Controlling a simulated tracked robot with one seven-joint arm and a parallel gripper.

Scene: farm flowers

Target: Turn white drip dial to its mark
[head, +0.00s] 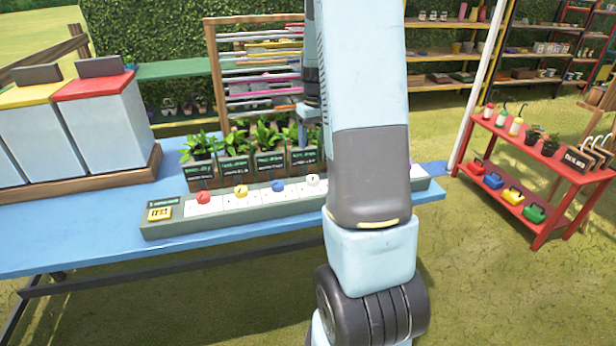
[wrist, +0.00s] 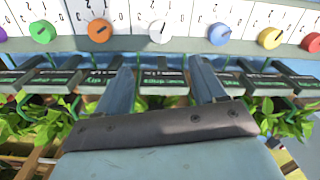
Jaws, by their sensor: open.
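The white dial (head: 313,180) sits on a long grey-green panel (head: 270,216) at the front of the blue table, right of the blue dial. In the wrist view the white dial (wrist: 160,32) is near the top centre, on a white numbered plate, between an orange dial (wrist: 100,31) and a blue dial (wrist: 219,34). Its pointer and the mark are too small to read surely. My gripper (wrist: 162,72) is open and empty, its two fingers spread either side of the white dial's column and apart from it. In the head view my arm hides part of the panel.
Potted plants (head: 268,150) with dark labels stand in a row behind the panel, under my gripper in the wrist view. Red (head: 203,197) and yellow (head: 241,191) dials are left of the white one. Lidded bins (head: 110,120) stand left; a red shelf (head: 545,165) stands right.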

